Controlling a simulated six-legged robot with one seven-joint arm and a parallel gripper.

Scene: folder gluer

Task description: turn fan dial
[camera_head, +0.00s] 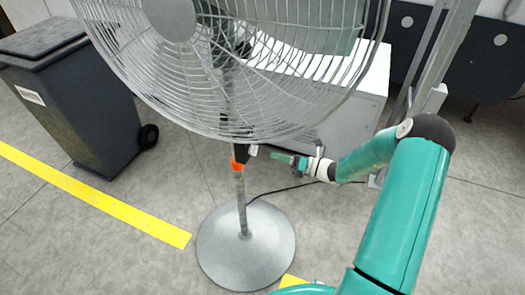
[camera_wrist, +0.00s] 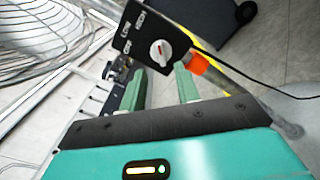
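The fan (camera_head: 240,50) stands in the head view on a round grey base (camera_head: 245,250), with a pole and an orange collar (camera_head: 239,160). In the wrist view its black control box (camera_wrist: 152,38) carries a white round dial (camera_wrist: 160,53) with a red mark and printed labels around it. My gripper (camera_wrist: 162,82) is open, its two green fingers apart and pointing at the box. The dial lies just beyond the fingertips, roughly in line with the gap, and nothing is between the fingers. In the head view my gripper (camera_head: 278,157) is right of the pole, near the collar.
A dark wheeled bin (camera_head: 70,95) stands at the left. A yellow floor line (camera_head: 95,200) runs in front of it. A white cabinet (camera_head: 350,105) is behind the fan at right, beside a metal post (camera_head: 440,60). A black cable (camera_wrist: 270,88) hangs right of the box.

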